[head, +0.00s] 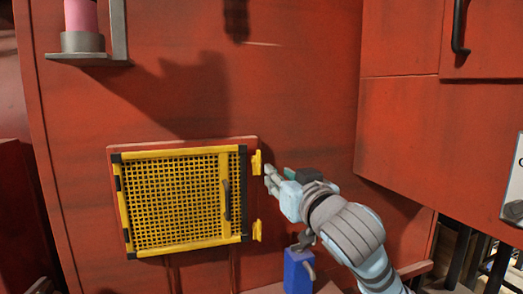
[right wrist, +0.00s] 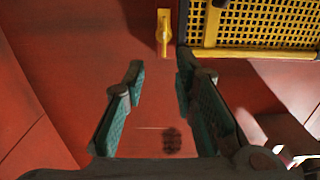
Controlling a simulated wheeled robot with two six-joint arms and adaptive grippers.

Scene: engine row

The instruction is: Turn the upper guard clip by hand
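A yellow mesh guard (head: 175,203) with a black-and-yellow frame sits on the red wall. The upper guard clip (head: 257,162) is a small yellow piece at the guard's upper right edge. The lower clip (head: 257,230) is below it. My right gripper (head: 268,177) is just right of and slightly below the upper clip, apart from it in the picture. In the right wrist view the upper clip (right wrist: 163,33) lies ahead of my open right gripper (right wrist: 162,72), with nothing between the fingers. The guard (right wrist: 260,22) shows there at the upper right. My left gripper is not in view.
A dark handle (head: 227,200) stands on the guard's right side. A pink cylinder (head: 81,18) stands on a grey bracket at the upper left. Red cabinets (head: 400,120) project on the right. The wall above the guard is mostly clear.

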